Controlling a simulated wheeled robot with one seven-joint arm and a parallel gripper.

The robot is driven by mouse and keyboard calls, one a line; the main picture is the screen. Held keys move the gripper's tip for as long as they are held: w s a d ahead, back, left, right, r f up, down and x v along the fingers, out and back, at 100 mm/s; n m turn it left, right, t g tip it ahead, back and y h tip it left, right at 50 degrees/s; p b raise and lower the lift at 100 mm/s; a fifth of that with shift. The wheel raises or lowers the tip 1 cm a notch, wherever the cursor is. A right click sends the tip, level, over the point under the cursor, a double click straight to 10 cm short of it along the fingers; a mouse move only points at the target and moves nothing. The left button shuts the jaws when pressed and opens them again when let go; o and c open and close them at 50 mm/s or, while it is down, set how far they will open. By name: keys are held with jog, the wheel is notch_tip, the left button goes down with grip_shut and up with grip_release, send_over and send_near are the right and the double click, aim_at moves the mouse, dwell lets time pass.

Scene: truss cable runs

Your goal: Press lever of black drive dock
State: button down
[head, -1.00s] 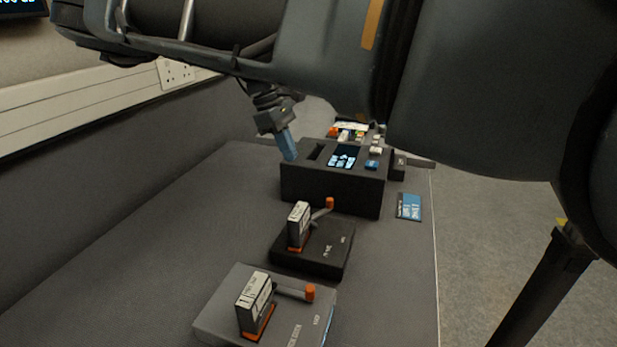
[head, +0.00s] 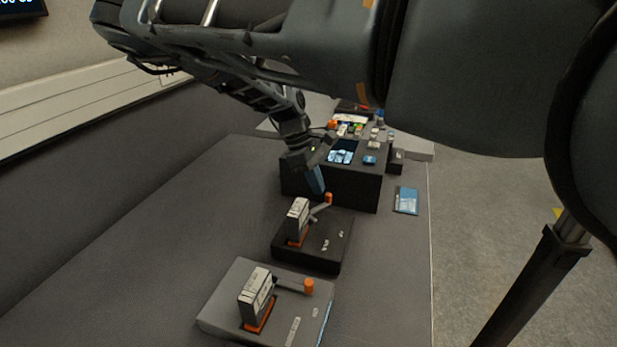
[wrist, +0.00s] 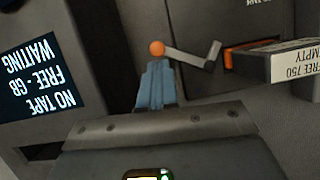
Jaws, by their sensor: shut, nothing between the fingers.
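The black drive dock (head: 327,252) sits on the table, with an upright labelled drive (head: 298,221) in its orange-edged slot. Its grey lever ends in an orange knob (head: 328,198). In the wrist view the orange knob (wrist: 157,48) and lever arm (wrist: 190,58) show just beyond my fingertips, beside the drive (wrist: 295,62) marked "FREE 750 EMPTY". My gripper (head: 318,188) is shut and empty, its blue fingers pointing down close to the knob. The closed fingers (wrist: 155,75) show in the wrist view. I cannot tell whether they touch the knob.
A grey dock (head: 225,310) with a drive and orange-tipped lever stands nearer. A black box (head: 350,190) with a screen stands just behind the black dock; its screen (wrist: 38,78) reads "NO TAPE". A blue card (head: 407,200) lies right. Table to the left is clear.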

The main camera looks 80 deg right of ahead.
aim_at(327, 196)
jog(key=shift+s+a+f+m+y+b, duration=0.15)
jog(key=shift+s+m+y+b, duration=0.45)
jog(key=shift+m+b, duration=0.65)
dwell(0.3)
jog(key=shift+s+a+m+t+b, duration=0.15)
jog(key=shift+s+m+t+b, duration=0.2)
jog(key=shift+m, duration=0.2)
jog(key=shift+s+a+m+y+b, duration=0.2)
jog(key=shift+s+m+b, duration=0.05)
jog(key=shift+m+b, duration=0.25)
jog(key=shift+s+a+m+y+b, duration=0.15)
jog(key=shift+s+m+y+b, duration=0.1)
jog(key=shift+m+b, duration=0.25)
jog(key=m+b, duration=0.1)
jog(key=s+a+m+t+b, duration=0.1)
jog(key=m+y+b, duration=0.1)
jog(key=m, duration=0.1)
jog(key=shift+s+a+t, duration=0.2)
jog(key=shift+a+t, duration=0.05)
jog(key=shift+a, duration=0.1)
jog(key=shift+s+a+m+t+b, duration=0.2)
jog(key=shift+a+m+b, duration=0.1)
jog(key=shift+m+b, duration=0.25)
jog(key=shift+s+a+m+t+b, duration=0.1)
jog(key=shift+a+m+t+b, duration=0.2)
jog(key=shift+m, duration=0.45)
dwell(0.4)
